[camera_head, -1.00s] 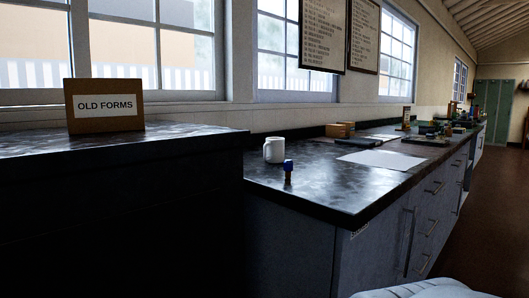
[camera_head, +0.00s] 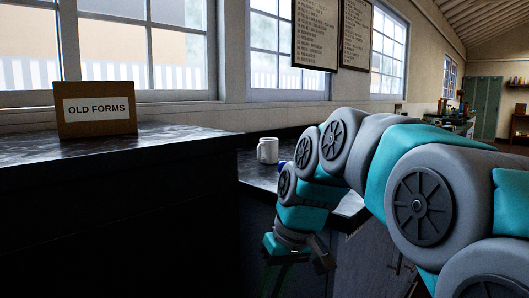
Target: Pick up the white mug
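The white mug (camera_head: 268,150) stands upright on the dark countertop (camera_head: 258,173), near the counter's left end by the wall. Its handle faces left. My gripper (camera_head: 275,280) hangs at the end of my grey and teal arm, low in front of the counter, below and nearer than the mug and apart from it. The gripper's fingers are dark against the dark cabinet, so I cannot tell whether they are open. A small blue-topped object (camera_head: 281,165) sits just right of the mug, mostly hidden behind my arm.
A higher dark counter (camera_head: 180,140) on the left carries a brown box (camera_head: 95,112) labelled OLD FORMS. My arm covers most of the lower counter to the right. Windows and framed notices line the wall behind. Green lockers stand far right.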

